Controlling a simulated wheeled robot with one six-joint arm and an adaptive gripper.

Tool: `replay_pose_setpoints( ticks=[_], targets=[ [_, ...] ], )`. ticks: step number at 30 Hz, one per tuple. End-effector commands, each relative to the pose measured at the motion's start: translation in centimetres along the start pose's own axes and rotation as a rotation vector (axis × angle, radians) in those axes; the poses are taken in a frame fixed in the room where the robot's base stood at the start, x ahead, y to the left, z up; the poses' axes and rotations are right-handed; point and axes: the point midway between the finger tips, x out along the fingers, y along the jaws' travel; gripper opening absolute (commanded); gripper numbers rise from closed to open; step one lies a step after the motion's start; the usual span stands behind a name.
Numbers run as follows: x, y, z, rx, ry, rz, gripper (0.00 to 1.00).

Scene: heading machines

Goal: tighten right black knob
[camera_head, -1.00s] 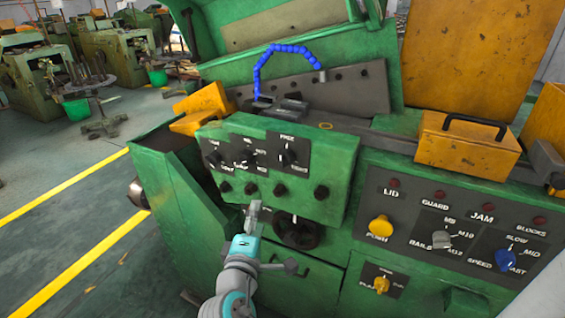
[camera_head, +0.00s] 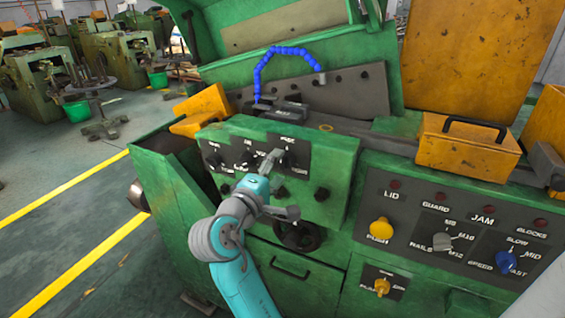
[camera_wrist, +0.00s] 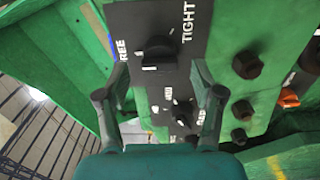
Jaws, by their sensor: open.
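The right black knob (camera_head: 290,158) is on the dark plate at the right end of the green control box, partly hidden behind my gripper in the head view. In the wrist view the knob (camera_wrist: 159,50) lies ahead between my fingers, with FREE printed to its left and TIGHT to its upper right. A pale mark shows on its lower edge; which label it points to is hard to tell. My gripper (camera_head: 273,160) is open and close in front of the knob. In the wrist view my gripper (camera_wrist: 160,74) has one finger on each side, and no contact is visible.
More black knobs (camera_head: 247,160) sit to the left on the same box. A row of dark bolts (camera_head: 321,194) and a handwheel (camera_head: 298,235) are below. The grey panel with a yellow button (camera_head: 381,229) and blue knob (camera_head: 507,263) stands to the right.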

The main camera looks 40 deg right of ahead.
Motion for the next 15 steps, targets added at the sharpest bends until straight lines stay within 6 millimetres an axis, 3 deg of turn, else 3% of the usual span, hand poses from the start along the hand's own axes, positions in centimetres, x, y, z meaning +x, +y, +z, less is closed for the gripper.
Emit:
replay_pose_setpoints(
  ticks=[6,15],
  targets=[
    [2.6,0.0,0.1,0.0,-0.002,0.0,0.67],
    [3.4,0.0,0.0,0.0,0.0,0.0,0.67]
  ],
)
